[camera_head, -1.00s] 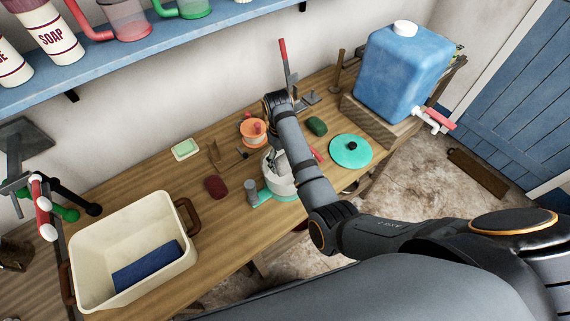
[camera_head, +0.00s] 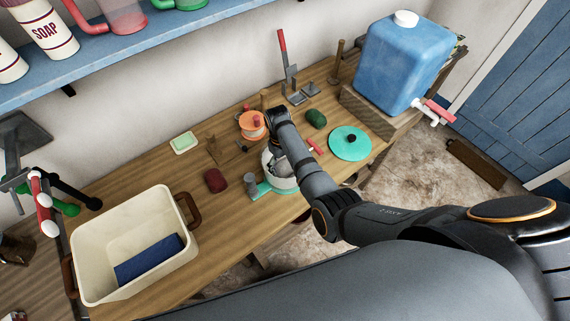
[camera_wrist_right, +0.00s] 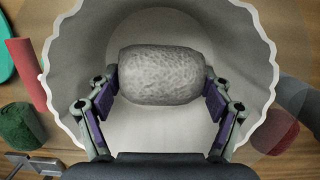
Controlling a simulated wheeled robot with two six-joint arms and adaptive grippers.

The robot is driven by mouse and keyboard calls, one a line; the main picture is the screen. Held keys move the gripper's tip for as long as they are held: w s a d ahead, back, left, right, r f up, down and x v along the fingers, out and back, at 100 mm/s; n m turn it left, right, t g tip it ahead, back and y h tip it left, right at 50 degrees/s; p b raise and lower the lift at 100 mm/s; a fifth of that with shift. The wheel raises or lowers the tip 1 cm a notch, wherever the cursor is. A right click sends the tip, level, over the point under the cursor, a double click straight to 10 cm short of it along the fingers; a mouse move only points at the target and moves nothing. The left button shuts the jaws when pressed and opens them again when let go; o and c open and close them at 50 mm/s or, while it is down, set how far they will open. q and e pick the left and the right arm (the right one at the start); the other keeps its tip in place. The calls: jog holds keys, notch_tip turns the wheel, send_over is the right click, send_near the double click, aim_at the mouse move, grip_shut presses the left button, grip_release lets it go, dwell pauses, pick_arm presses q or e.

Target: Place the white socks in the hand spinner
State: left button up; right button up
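The hand spinner is a pale tub with a scalloped rim (camera_wrist_right: 262,50) on a teal base (camera_head: 262,188), standing on the wooden bench. The white socks (camera_wrist_right: 160,76) are a rolled, greyish-white bundle. My right gripper (camera_wrist_right: 162,84) has one finger against each end of the bundle and holds it over the spinner's round opening. The bundle's exact height against the rim cannot be told. In the head view my right arm covers part of the spinner and most of the gripper. A teal lid (camera_head: 365,147) with a black knob lies to the right. My left gripper is out of view.
A cream basin (camera_head: 178,268) with a blue block (camera_head: 148,260) stands at left. Near the spinner are a dark red lump (camera_head: 215,181), a green lump (camera_head: 316,118) and an orange spool (camera_head: 251,126). A blue water tank (camera_head: 405,60) stands at back right.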

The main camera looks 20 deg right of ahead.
aim_at(282, 160)
jog(key=o, duration=0.3)
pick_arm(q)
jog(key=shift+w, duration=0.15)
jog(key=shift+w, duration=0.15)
pick_arm(e)
jog(key=shift+r, duration=0.15)
pick_arm(q)
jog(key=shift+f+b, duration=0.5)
jog(key=shift+b, duration=0.05)
pick_arm(e)
jog(key=r, duration=0.4)
jog(key=w+r, duration=0.1)
jog(key=r, duration=0.7)
jog(key=shift+w+a, duration=0.3)
jog(key=shift+w, duration=0.05)
jog(key=shift+f, duration=0.1)
